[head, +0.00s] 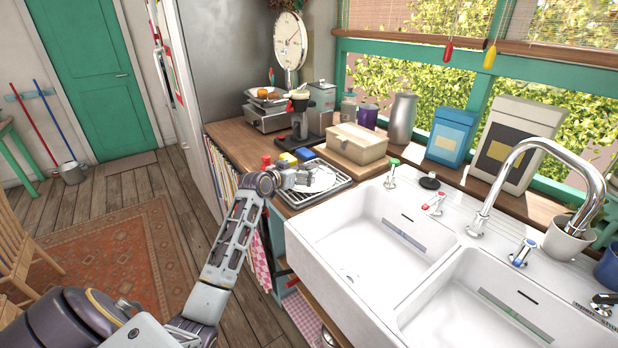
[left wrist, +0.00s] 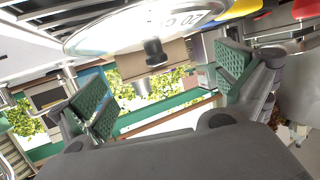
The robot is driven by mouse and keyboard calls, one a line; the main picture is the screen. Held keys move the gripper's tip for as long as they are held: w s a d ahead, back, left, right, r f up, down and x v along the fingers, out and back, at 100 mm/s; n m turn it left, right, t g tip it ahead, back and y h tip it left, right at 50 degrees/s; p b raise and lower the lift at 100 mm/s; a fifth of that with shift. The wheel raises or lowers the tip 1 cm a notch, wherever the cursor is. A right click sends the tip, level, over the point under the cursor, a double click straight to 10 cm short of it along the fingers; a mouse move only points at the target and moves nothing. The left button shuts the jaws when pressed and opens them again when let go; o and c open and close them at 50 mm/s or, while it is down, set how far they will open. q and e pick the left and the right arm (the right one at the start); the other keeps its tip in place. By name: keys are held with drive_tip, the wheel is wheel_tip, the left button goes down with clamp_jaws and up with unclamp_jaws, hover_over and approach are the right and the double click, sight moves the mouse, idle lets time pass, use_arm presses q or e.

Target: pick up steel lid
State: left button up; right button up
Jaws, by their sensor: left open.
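The steel lid (head: 322,178) lies on the dish rack beside the sink, partly hidden by my gripper in the head view. In the left wrist view the shiny lid (left wrist: 130,27) fills the top, with "20 C" lettering and a dark knob (left wrist: 155,53) at its middle. My left gripper (head: 296,179) is right at the lid. Its two green-padded fingers (left wrist: 165,88) are apart and empty, with the knob appearing between and slightly beyond them. I cannot tell whether a finger touches the lid. My right gripper is not in view.
The wire dish rack (head: 332,191) stands on the wooden counter. Yellow (head: 288,159) and blue (head: 304,154) blocks are close behind my gripper. A cardboard box (head: 357,142) is behind the rack. The white double sink (head: 345,232) is to the right.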

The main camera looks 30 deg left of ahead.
sight(307, 169)
use_arm(q)
drive_tip(key=shift+w, duration=0.1)
drive_tip(key=shift+d+p+x, duration=0.2)
drive_tip(key=shift+p+x, duration=0.1)
drive_tip(key=shift+x, duration=2.2)
drive_tip(key=shift+r, duration=0.1)
clamp_jaws()
